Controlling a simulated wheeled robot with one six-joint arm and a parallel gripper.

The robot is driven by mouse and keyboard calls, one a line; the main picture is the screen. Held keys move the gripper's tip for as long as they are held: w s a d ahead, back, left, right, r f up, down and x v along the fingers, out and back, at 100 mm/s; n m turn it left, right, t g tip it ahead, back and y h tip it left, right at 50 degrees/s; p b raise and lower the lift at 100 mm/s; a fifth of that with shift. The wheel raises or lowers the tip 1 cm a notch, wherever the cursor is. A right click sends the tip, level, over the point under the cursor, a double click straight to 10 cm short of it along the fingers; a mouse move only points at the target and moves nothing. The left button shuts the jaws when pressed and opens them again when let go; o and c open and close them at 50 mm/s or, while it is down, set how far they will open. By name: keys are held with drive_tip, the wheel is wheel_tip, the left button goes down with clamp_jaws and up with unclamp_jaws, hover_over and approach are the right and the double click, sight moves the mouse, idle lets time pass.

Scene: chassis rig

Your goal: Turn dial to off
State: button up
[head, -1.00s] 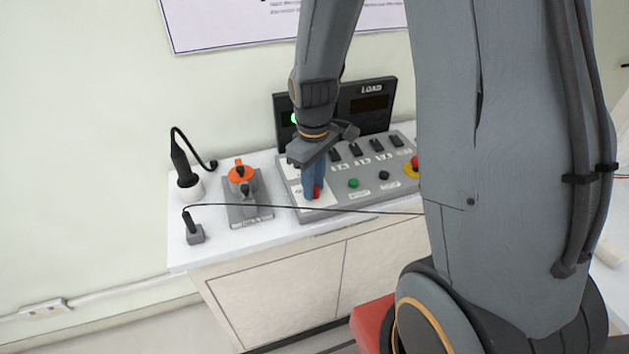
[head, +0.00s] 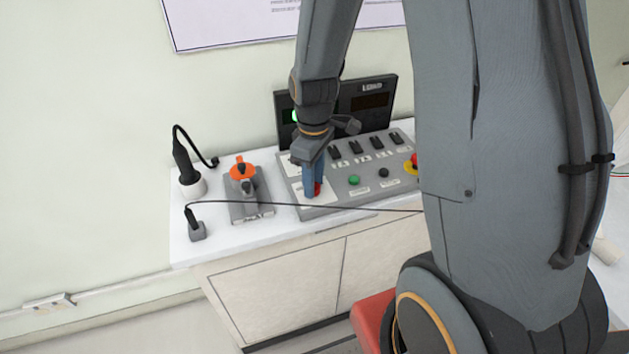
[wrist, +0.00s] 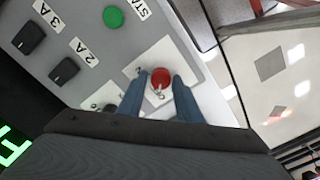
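A red dial knob (wrist: 159,78) sits on a white plate (wrist: 190,62) at the front left of the grey control panel (head: 345,205). My gripper (head: 315,194) points down at it, with its two blue fingers low over the plate. In the wrist view the fingertips (wrist: 160,82) stand on either side of the knob, close to it. I cannot tell whether they press on it. In the head view only a small part of the red knob (head: 318,188) shows between the fingers. The dial's pointer and markings are mostly hidden.
Black switches (wrist: 64,70) and a green button (wrist: 113,17) are on the panel. A display box (head: 375,118) with green digits stands behind. An orange-topped lever unit (head: 243,172) is to the left. A black cable (head: 285,203) crosses in front of the panel.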

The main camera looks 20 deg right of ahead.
drive_tip(key=shift+o, duration=0.9)
drive_tip(key=shift+s, duration=0.1)
drive_tip(key=shift+r+b, duration=0.75)
drive_tip(key=shift+r, duration=3.15)
drive_tip(key=s+m+t, duration=0.1)
drive_tip(key=s+m, duration=0.8)
drive_tip(key=s, duration=0.1)
drive_tip(key=shift+f, duration=0.2)
